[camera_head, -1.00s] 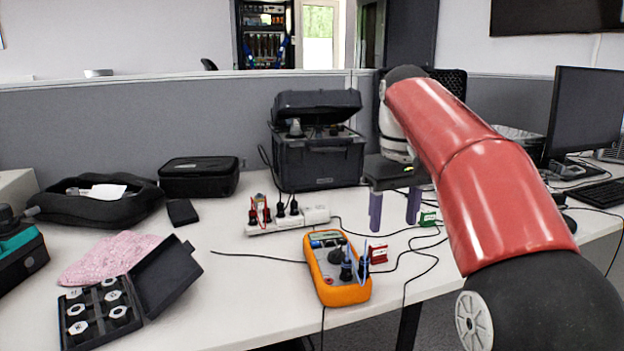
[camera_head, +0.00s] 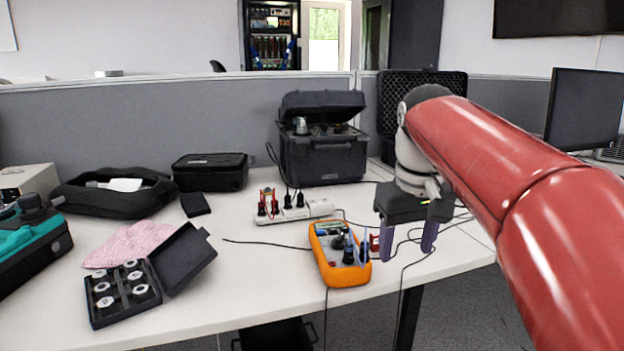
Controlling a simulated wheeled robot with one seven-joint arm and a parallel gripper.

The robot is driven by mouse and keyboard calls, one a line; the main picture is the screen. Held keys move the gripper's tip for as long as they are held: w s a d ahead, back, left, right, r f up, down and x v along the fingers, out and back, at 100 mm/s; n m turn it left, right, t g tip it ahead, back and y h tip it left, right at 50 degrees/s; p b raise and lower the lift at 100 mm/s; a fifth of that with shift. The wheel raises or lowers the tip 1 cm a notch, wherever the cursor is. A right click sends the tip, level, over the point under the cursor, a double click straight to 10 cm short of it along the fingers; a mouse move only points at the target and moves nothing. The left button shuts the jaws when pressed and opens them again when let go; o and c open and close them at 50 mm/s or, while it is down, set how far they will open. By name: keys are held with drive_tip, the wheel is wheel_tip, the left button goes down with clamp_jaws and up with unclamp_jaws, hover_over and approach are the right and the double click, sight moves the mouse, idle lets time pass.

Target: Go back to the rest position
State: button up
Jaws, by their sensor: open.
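My gripper (camera_head: 408,246) hangs at the end of my red arm on the right side of the head view. Its two purple fingers point down and stand apart, with nothing seen held between them. The fingers are just right of the orange multimeter (camera_head: 342,272), over the right part of the table. A small red block (camera_head: 374,243) shows beside the left finger, partly hidden by it.
A black calibrator case (camera_head: 322,160) with its lid raised stands at the back. A power strip (camera_head: 294,212), an open box of round pieces (camera_head: 123,290), a pink cloth (camera_head: 130,243) and a monitor (camera_head: 583,112) are around. Cables cross the table (camera_head: 235,290).

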drive_tip(key=s+f+m+t, duration=0.2)
drive_tip(key=s+f+t, duration=0.2)
drive_tip(key=s+f, duration=1.1)
drive_tip(key=shift+s+d+f+m, duration=0.15)
drive_tip(key=shift+s+f+m, duration=0.2)
drive_tip(key=shift+s, duration=0.65)
